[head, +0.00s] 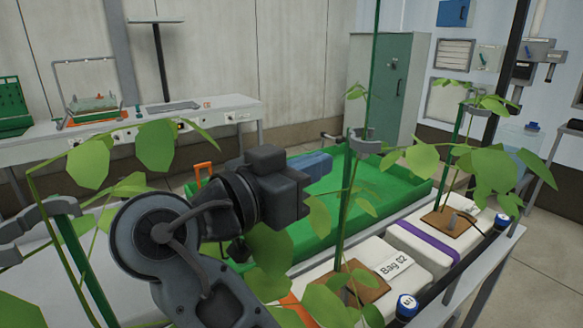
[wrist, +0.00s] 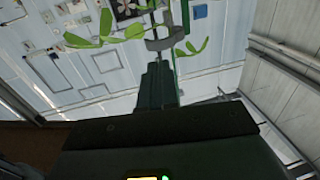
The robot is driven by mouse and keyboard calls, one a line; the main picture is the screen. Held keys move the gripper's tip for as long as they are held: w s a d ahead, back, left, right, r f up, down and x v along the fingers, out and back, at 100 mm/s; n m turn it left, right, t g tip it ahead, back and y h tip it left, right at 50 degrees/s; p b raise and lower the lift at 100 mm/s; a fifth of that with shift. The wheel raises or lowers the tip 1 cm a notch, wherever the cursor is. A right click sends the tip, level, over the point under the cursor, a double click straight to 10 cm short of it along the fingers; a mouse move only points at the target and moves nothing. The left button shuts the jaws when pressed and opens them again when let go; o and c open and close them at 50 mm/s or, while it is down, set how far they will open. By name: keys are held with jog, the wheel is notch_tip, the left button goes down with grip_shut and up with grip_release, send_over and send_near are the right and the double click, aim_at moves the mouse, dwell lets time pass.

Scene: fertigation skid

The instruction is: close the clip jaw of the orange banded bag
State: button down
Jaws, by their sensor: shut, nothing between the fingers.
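The orange banded bag is the white bag labelled "Bag 02" (head: 393,264). A bit of its orange band (head: 292,302) shows between leaves at the bottom of the head view. A green stake rises from this bag and carries a grey clip (head: 365,141). A grey clip with curved arms also shows in the wrist view (wrist: 165,40), just beyond my fingertips. I cannot tell how far its jaw is open. My gripper (head: 325,162) is shut and empty, left of the stake and a little below the clip. Its fingers show together in the wrist view (wrist: 157,68).
A purple banded bag (head: 405,246) with its own stake and clip (head: 476,107) stands behind to the right. Another grey clip (head: 45,215) is at the left foreground. Leaves hang close around my arm. A green tray (head: 400,188) lies beyond; a bench (head: 225,112) stands behind.

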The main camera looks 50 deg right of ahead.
aim_at(358, 148)
jog(key=d, duration=0.2)
jog(key=d+p, duration=0.1)
jog(key=d, duration=0.4)
jog(key=shift+s+d, duration=0.1)
jog(key=shift+s, duration=0.3)
jog(key=shift+s+t, duration=0.1)
jog(key=shift+t, duration=0.2)
